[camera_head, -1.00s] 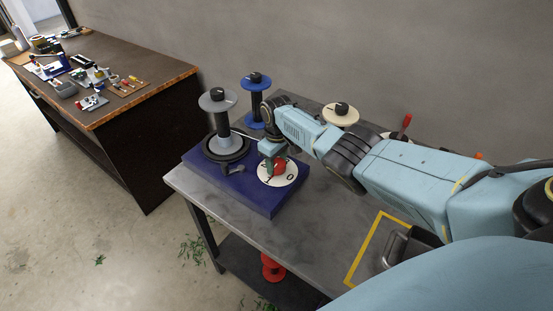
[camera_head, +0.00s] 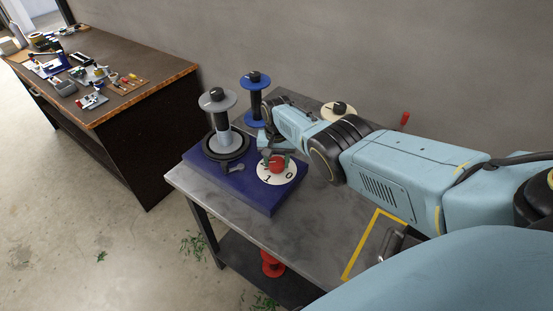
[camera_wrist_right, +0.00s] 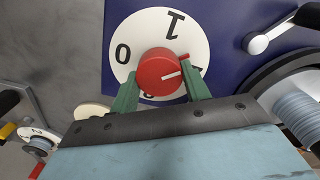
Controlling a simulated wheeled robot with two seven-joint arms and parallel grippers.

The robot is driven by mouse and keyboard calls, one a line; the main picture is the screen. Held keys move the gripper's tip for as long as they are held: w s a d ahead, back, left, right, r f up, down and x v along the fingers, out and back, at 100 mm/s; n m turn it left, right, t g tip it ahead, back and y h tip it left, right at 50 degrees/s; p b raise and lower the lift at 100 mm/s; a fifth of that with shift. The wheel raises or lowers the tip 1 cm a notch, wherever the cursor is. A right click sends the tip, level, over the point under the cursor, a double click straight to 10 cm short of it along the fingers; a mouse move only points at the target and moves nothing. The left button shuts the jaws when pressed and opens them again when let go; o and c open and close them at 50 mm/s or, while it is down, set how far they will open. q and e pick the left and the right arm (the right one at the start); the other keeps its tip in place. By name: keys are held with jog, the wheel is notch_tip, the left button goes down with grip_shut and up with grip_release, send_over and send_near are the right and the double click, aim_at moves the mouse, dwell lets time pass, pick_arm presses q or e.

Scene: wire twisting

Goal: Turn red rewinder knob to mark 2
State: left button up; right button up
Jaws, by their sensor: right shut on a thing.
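The red knob (camera_head: 277,164) sits on a round white dial (camera_head: 280,179) on the dark blue rewinder base (camera_head: 240,191). In the right wrist view the red knob (camera_wrist_right: 155,69) has a white pointer line aimed to the right. The mark 1 shows at the top of the dial (camera_wrist_right: 142,28) and 0 at its left; the lower marks are mostly hidden by the knob and fingers. My right gripper (camera_head: 275,156) is shut on the knob, its green fingers (camera_wrist_right: 160,82) on either side. My left gripper is not in view.
A grey spool on a post (camera_head: 218,115) stands on the base, with a small crank beside it. A blue spool (camera_head: 252,95) and a cream spool (camera_head: 339,108) stand behind. A yellow-outlined area (camera_head: 362,245) lies at right. A cluttered workbench (camera_head: 150,100) stands at left.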

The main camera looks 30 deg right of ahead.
jog(key=m, duration=0.4)
jog(key=shift+m, duration=0.3)
jog(key=shift+s+d+m+p, duration=0.1)
jog(key=shift+m+p, duration=0.2)
jog(key=shift+m, duration=1.5)
jog(key=o, duration=1)
jog(key=shift+r, duration=0.1)
